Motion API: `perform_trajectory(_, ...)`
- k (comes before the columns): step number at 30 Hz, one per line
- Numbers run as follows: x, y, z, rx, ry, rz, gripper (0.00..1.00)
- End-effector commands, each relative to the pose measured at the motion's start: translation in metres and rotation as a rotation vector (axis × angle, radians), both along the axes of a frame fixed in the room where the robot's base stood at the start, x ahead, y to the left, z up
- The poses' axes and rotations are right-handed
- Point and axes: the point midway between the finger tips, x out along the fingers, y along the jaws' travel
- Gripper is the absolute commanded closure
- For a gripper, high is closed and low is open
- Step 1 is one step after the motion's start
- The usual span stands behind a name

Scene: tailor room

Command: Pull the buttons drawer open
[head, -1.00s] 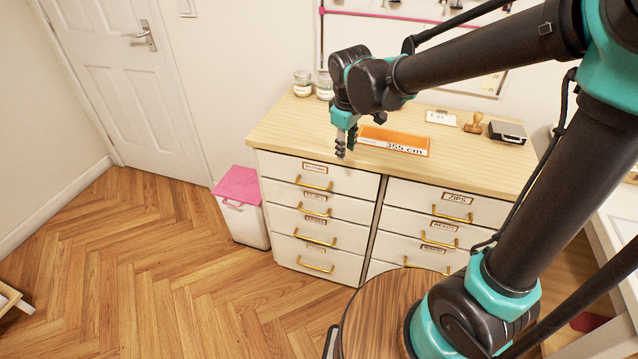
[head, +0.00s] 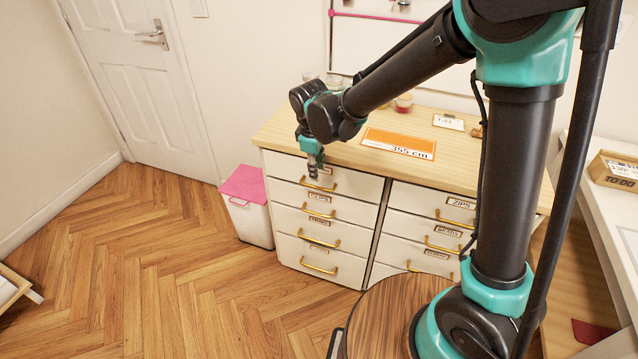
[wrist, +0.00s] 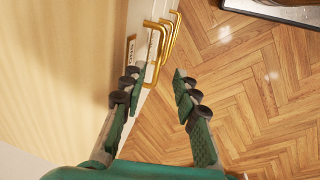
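The white drawer cabinet (head: 290,215) has two columns of drawers with brass handles. I cannot read which label says buttons; the top left drawer's label (head: 327,170) is partly hidden behind my gripper. My gripper (head: 313,172) hangs in front of the top left drawer, just above its brass handle (head: 330,188). In the wrist view my gripper (wrist: 158,78) is open and empty. The nearest brass handle (wrist: 155,68) shows between and just beyond its fingertips, apparently not gripped. All the drawers look shut.
The wooden cabinet top (head: 290,130) carries an orange 355 cm sign (head: 398,143) and jars. A white bin with a pink lid (head: 245,190) stands left of the cabinet. A round wooden stool-like top (head: 385,310) is in front at the right.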

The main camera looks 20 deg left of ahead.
Motion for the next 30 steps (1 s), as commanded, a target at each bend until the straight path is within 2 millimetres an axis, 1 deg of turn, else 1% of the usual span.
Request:
perform_trajectory(1, 0.003, 0.000, -0.011, 0.000, 0.000, -0.001, 0.70)
perform_trajectory(6, 0.008, -0.001, -0.041, 0.000, 0.000, 0.000, 0.70)
perform_trajectory(12, 0.012, -0.001, -0.064, 0.000, 0.000, 0.000, 0.70)
perform_trajectory(18, 0.013, -0.001, -0.073, 0.000, 0.000, 0.000, 0.70)
perform_trajectory(26, 0.014, -0.001, -0.074, 0.000, 0.000, 0.000, 0.70)
perform_trajectory(30, 0.014, -0.001, -0.074, 0.000, 0.000, 0.000, 0.87)
